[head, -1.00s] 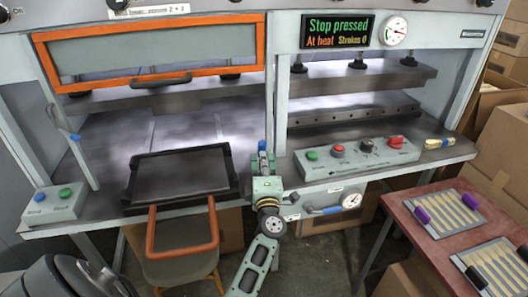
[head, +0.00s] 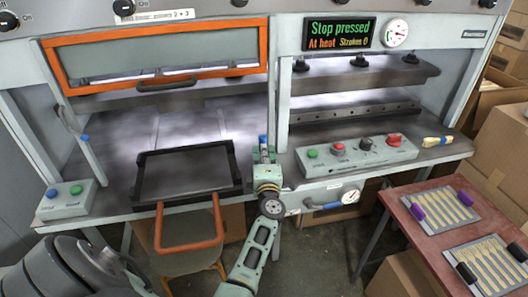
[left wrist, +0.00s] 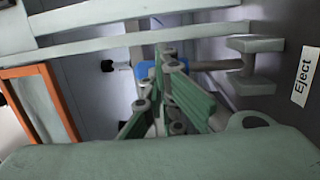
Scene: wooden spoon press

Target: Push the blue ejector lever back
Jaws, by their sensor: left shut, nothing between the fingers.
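The blue ejector lever shows as a small blue tip (head: 263,140) at the middle post of the press. In the left wrist view its blue part (left wrist: 148,70) lies just beyond my fingers, partly hidden by them, near a plate marked "Eject" (left wrist: 304,76). My left gripper (head: 264,158) is shut and empty, pointing toward the press right at the lever; its green fingers fill the middle of the left wrist view (left wrist: 165,100). I cannot tell whether the fingertips touch the lever. My right gripper is not in view.
A dark tray (head: 187,172) with an orange handle sits left of my gripper. A control box (head: 355,153) with buttons stands right of it. A red table (head: 415,240) with spoon trays stands at lower right.

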